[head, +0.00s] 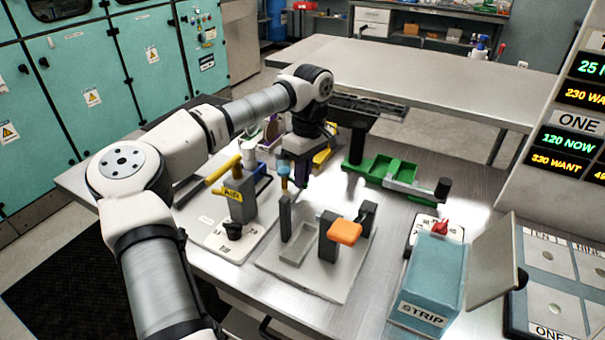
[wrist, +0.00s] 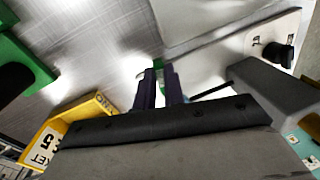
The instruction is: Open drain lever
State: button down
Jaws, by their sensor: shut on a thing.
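My gripper (head: 293,178) points down over the bench, beside the grey post. Its purple fingers (wrist: 160,88) are close together in the wrist view. They are shut on a small teal piece (wrist: 171,75), mostly hidden between them; a teal and amber piece (head: 284,170) shows at the fingers in the head view. A yellow lever (head: 224,167) sticks out, tilted, from the grey post (head: 243,205) with a yellow label, left of my gripper. I cannot tell for sure which part is the drain lever.
A grey fixture with an orange handle (head: 345,231) stands in front of my gripper. A green tray (head: 385,170) lies behind. A black knob (head: 232,230) sits on a white plate.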

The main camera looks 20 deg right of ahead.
jog(key=shift+w, duration=0.1)
jog(key=c, duration=1.5)
grip_release()
jog(key=r, duration=0.4)
jog(key=d+r+b, duration=0.1)
jog(key=r, duration=0.4)
jog(key=w+d+r, duration=0.1)
jog(key=r, duration=0.3)
jog(key=shift+r, duration=0.35)
